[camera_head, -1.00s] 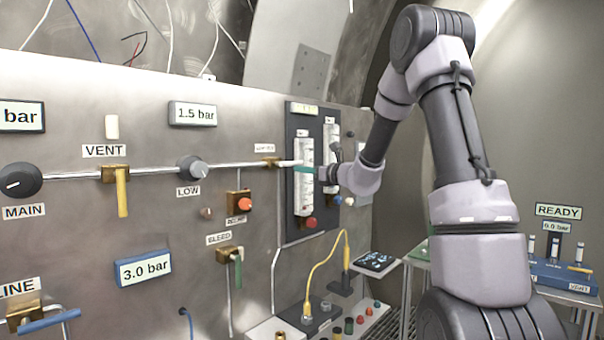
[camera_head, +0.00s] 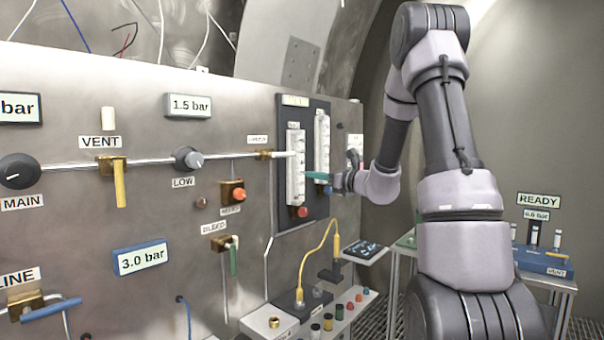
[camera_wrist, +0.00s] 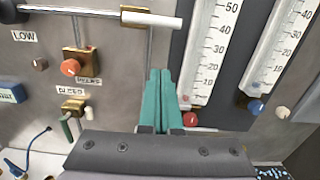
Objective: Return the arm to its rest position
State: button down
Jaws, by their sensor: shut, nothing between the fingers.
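My gripper (camera_head: 316,176) is in front of the two white flow gauges on the dark plate of the steel panel. In the wrist view its two green fingers (camera_wrist: 158,100) lie side by side, shut with nothing between them. They point at the panel, just left of the gauge with the red knob (camera_wrist: 190,119). In the head view the arm comes down from a high elbow at the right. I cannot tell the exact gap between fingertips and panel; no contact shows.
The panel carries the MAIN knob (camera_head: 17,172), yellow VENT lever (camera_head: 121,184), LOW knob (camera_head: 187,158) and orange button (camera_head: 239,194). A yellow cable (camera_head: 312,257) hangs over a low shelf of coloured caps. A bench with a blue READY unit (camera_head: 541,260) stands at right. Grey wall space behind the arm is clear.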

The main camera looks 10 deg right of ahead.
jog(key=s+a+r+n+g, duration=0.1)
jog(key=s+a+n+g, duration=0.4)
jog(key=s, duration=0.5)
jog(key=s+a+r+n+g, duration=0.2)
jog(key=s+a+n+g, duration=0.2)
jog(key=s+a+n, duration=0.35)
jog(key=s+d+n+h, duration=0.4)
jog(key=s+d+n, duration=0.1)
jog(key=s, duration=0.3)
jog(key=s+d+n+t+h, duration=0.1)
jog(key=s+d+n+h, duration=0.3)
jog(key=s+n, duration=0.3)
jog(key=s+d, duration=0.1)
jog(key=s, duration=0.1)
jog(key=shift+s+d+h, duration=0.15)
jog(key=shift+s+h, duration=0.15)
jog(key=shift+h, duration=0.1)
